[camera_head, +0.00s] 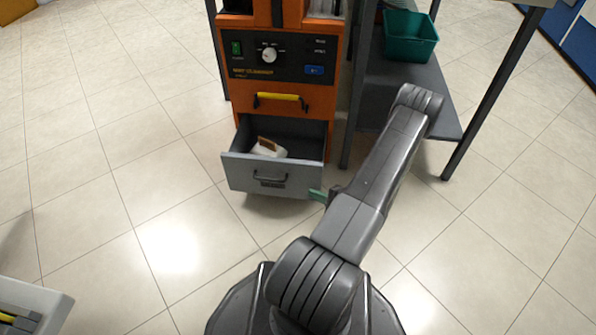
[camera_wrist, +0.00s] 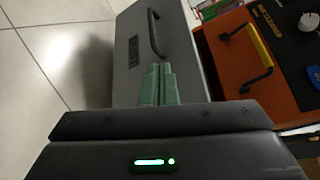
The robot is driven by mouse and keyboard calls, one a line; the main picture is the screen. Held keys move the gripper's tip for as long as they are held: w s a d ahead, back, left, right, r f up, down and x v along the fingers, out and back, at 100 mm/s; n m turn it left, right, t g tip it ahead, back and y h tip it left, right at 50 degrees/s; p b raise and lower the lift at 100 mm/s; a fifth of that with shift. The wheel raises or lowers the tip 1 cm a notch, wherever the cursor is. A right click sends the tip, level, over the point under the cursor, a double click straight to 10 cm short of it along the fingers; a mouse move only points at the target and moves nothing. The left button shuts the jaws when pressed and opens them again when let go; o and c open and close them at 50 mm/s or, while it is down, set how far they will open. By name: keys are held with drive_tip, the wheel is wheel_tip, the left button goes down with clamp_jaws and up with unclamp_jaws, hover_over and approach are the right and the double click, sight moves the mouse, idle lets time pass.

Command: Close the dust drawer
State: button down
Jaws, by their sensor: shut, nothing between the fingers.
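The dust drawer (camera_head: 240,174) is a grey drawer at the bottom of an orange machine, and it stands pulled out. A white object with a brown part (camera_head: 267,148) lies inside it. Its front has a dark handle and a label. My gripper (camera_head: 318,195) is at the right end of the drawer front, with green fingers shut and empty. In the wrist view the shut fingers (camera_wrist: 158,84) point at the drawer front (camera_wrist: 185,60), close to its handle (camera_wrist: 155,33). I cannot tell whether they touch it.
The orange machine (camera_head: 300,98) has a yellow handle (camera_head: 280,97) above the drawer. A grey table (camera_head: 378,95) on the right holds a green bin (camera_head: 408,38) on its shelf. A pale container (camera_head: 40,305) is at the lower left. The tiled floor in front is clear.

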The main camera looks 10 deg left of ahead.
drive_tip(key=m+t, duration=0.1)
drive_tip(key=m, duration=0.7)
drive_tip(key=m+t+h, duration=0.1)
drive_tip(key=m+t, duration=0.3)
drive_tip(key=m, duration=2.2)
approach(291, 165)
drive_tip(key=x, duration=0.5)
drive_tip(key=shift+s+a+f+b, duration=0.1)
drive_tip(key=shift+s+a+b, duration=0.25)
drive_tip(key=shift+w, duration=0.55)
